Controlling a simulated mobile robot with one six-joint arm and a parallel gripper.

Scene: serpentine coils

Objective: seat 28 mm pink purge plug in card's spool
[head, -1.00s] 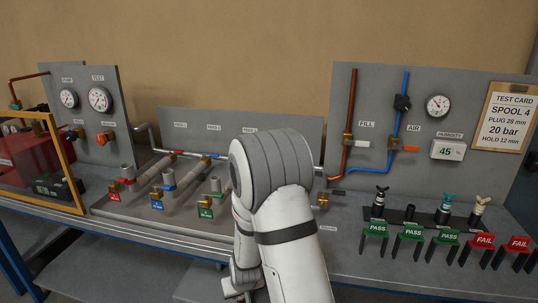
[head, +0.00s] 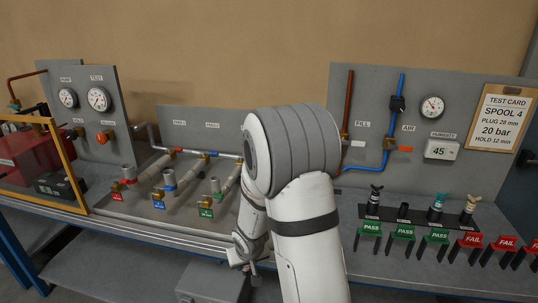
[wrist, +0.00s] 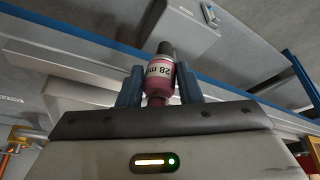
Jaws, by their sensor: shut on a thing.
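The pink purge plug (wrist: 160,75), marked "28 m…" with a dark tip, is clamped between the blue fingers of my gripper (wrist: 159,92) in the wrist view. In the head view my gripper (head: 241,262) hangs low at the bench's front edge, partly hidden by my arm; the plug cannot be made out there. The test card (head: 507,120) reads SPOOL 4, plug 28 mm, 20 bar, hold 12 min. Spools with red (head: 122,184), blue (head: 166,190) and green (head: 209,198) tags show left of my arm. No fourth spool is visible; my arm covers the area beside the green one.
A plug rack (head: 420,217) with black, teal and tan-topped plugs stands at right, behind green PASS (head: 402,232) and red FAIL (head: 470,241) tags. A gauge panel (head: 65,115) and yellow-framed guard (head: 55,120) stand left. A grey box (head: 213,282) lies below the bench edge.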

